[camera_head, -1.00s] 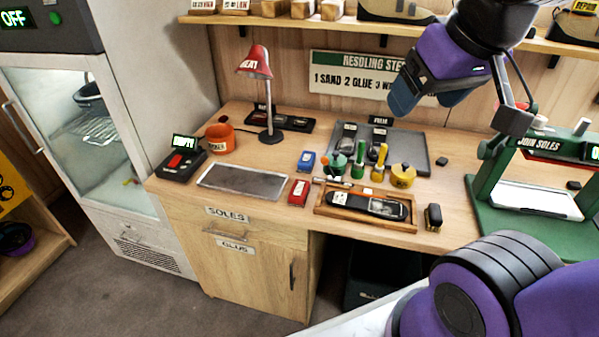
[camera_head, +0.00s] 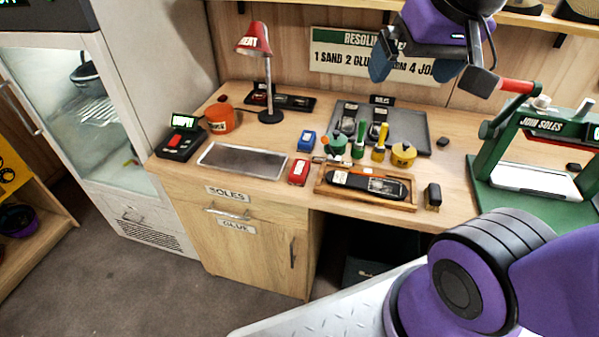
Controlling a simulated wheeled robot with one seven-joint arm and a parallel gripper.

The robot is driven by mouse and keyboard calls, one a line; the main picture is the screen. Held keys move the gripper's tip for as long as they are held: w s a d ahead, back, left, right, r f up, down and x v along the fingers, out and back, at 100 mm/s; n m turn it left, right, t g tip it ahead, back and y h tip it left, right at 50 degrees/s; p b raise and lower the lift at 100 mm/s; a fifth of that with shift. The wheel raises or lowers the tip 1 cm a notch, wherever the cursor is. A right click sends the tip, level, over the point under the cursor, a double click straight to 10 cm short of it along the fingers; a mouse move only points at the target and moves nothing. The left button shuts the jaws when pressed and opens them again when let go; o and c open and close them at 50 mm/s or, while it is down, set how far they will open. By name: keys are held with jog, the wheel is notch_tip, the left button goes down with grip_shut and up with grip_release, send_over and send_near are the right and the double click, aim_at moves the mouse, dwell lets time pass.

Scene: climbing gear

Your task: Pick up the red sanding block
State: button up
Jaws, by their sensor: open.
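The red sanding block (camera_head: 299,172) lies on the wooden workbench, between the flat metal plate and the wooden tray. A blue block (camera_head: 306,141) of similar shape lies just behind it. My gripper (camera_head: 425,68) is at the upper right, raised above the back of the bench and well apart from the red block.
A metal plate (camera_head: 243,160) lies left of the red block. A wooden tray (camera_head: 340,197) holding a shoe sole is close on its right. Green and yellow pots (camera_head: 403,154) stand behind the tray. A red lamp (camera_head: 254,42) stands at the back. A green press (camera_head: 500,150) is at right.

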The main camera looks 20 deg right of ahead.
jog(key=w+a+f+m+g, duration=0.1)
jog(key=w+f+m, duration=0.1)
jog(key=w+m, duration=0.15)
jog(key=w+a+f+m, duration=0.1)
jog(key=w+f+m, duration=0.1)
jog(key=w, duration=0.3)
jog(key=m+g+y, duration=0.1)
jog(key=m+g, duration=0.2)
jog(key=m, duration=1.5)
send_over(299, 167)
jog(key=d, duration=0.1)
jog(key=f, duration=1.7)
jog(key=s+f, duration=0.1)
jog(key=f, duration=0.8)
jog(key=shift+f, duration=0.1)
jog(key=shift+w+a+f, duration=0.15)
jog(key=shift+f, duration=1.5)
jog(key=shift+w+a+f, duration=0.1)
jog(key=shift+a+f, duration=0.1)
jog(key=shift+f, duration=1.45)
jog(key=shift+w+a+f, duration=0.15)
jog(key=shift+f, duration=1.5)
jog(key=c, duration=0.7)
jog(key=shift+r, duration=0.1)
jog(key=shift+c, duration=0.2)
notch_tip(299, 167, up, 10)
jog(key=shift+f, duration=0.1)
